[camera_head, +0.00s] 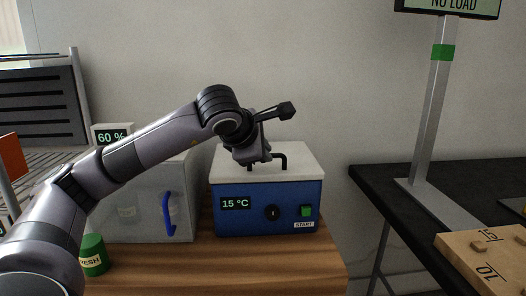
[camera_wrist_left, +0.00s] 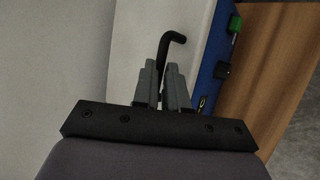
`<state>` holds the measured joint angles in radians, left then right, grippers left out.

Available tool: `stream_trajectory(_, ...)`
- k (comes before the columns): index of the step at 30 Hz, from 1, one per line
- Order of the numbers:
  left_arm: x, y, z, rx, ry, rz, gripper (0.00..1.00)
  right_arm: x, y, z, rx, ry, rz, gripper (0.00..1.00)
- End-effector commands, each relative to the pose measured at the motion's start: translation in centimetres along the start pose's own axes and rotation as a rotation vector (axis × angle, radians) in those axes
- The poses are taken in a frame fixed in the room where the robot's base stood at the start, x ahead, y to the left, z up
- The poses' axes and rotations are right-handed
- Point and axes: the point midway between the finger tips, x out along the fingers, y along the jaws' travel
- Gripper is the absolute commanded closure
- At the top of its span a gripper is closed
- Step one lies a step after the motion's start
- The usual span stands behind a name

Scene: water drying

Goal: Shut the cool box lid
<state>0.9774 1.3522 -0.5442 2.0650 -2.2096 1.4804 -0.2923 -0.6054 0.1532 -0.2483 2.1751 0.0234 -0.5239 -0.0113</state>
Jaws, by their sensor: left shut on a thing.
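The cool box (camera_head: 265,210) is blue, with a 15 °C display, a black knob and a green START button on its front. Its white lid (camera_head: 300,162) lies flat across the top, with no gap that I can see. A black bent handle (camera_head: 284,160) stands on the lid; it also shows in the left wrist view (camera_wrist_left: 176,38). My left gripper (camera_head: 258,165) is over the lid, with its fingers (camera_wrist_left: 162,80) shut on the handle. The fingers hide part of the handle. My right gripper is not in view.
A grey-white box (camera_head: 145,205) with a blue handle (camera_head: 168,215) and a 60 % display (camera_head: 112,135) stands to the left. A green jar (camera_head: 93,255) is near the wooden table's (camera_head: 250,265) front. A dark table (camera_head: 390,195) with a stand and wooden block is at right.

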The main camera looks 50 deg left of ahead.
Motion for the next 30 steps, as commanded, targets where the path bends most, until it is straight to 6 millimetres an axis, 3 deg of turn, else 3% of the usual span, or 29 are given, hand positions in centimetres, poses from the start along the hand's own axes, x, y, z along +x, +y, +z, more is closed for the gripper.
stream_trajectory(1, 1.0, -2.5, -0.2, 0.017, 0.02, -0.073, 0.78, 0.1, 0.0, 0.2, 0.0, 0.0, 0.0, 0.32)
stream_trajectory(3, 1.0, -2.5, -0.2, 0.017, 0.02, -0.074, 0.62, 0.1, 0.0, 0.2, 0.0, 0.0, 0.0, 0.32)
stream_trajectory(10, 0.7, -2.4, -0.3, 0.016, 0.023, -0.072, 0.62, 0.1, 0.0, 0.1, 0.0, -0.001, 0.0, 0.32)
stream_trajectory(22, -5.5, -1.4, 0.0, 0.014, 0.012, -0.048, 0.62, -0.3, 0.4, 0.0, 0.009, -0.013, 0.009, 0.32)
stream_trajectory(30, -7.0, -1.3, 0.0, 0.012, 0.01, -0.043, 0.62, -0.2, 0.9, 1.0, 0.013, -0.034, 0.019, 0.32)
